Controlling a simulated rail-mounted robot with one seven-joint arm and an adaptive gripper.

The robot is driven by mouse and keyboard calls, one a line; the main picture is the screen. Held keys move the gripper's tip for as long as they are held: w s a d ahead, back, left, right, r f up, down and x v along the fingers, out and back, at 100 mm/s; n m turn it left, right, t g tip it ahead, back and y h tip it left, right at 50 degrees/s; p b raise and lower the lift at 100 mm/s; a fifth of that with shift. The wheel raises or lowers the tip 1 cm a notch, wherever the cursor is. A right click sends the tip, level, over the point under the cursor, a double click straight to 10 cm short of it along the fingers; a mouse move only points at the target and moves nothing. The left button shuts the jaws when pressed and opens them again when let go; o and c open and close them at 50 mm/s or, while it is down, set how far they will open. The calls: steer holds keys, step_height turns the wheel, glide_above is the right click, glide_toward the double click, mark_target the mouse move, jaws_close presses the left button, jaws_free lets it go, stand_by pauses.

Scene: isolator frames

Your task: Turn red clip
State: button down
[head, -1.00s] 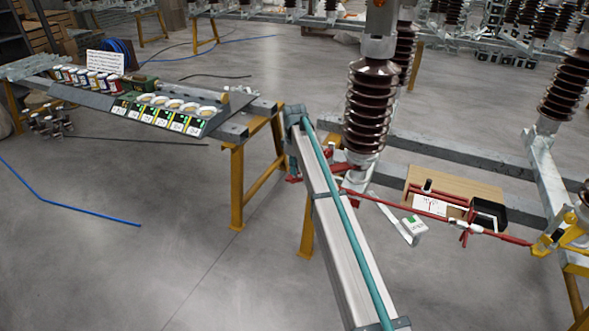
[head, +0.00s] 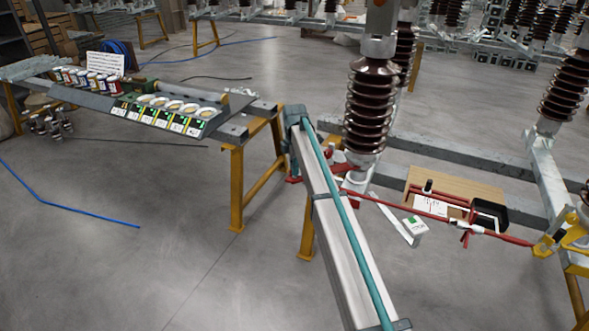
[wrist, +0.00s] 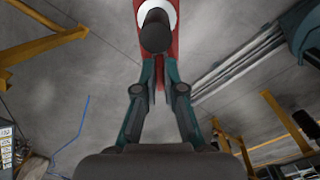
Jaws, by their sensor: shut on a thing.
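In the wrist view, the red clip (wrist: 172,62) is a narrow red piece at the top middle. It carries a white ring (wrist: 172,14) and a dark round stub (wrist: 156,32) facing the camera. My gripper (wrist: 155,78) has teal fingers that close in on the lower end of this red piece, just below the stub. The fingers hide part of the piece. In the head view, red parts (head: 341,167) show by the foot of the brown insulator. I cannot make out my gripper there, nor tell which red part is the clip.
A brown ribbed insulator (head: 369,110) stands right of a long metal beam (head: 328,232). A red rod (head: 405,204) runs right to a yellow part (head: 562,237). A wooden tray (head: 480,188) sits behind it. A bench with small tins (head: 88,78) is at left. The left floor is mostly open.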

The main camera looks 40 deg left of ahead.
steer(key=shift+n, duration=0.3)
steer(key=c, duration=1.3)
jaws_free()
step_height(320, 180, up, 12)
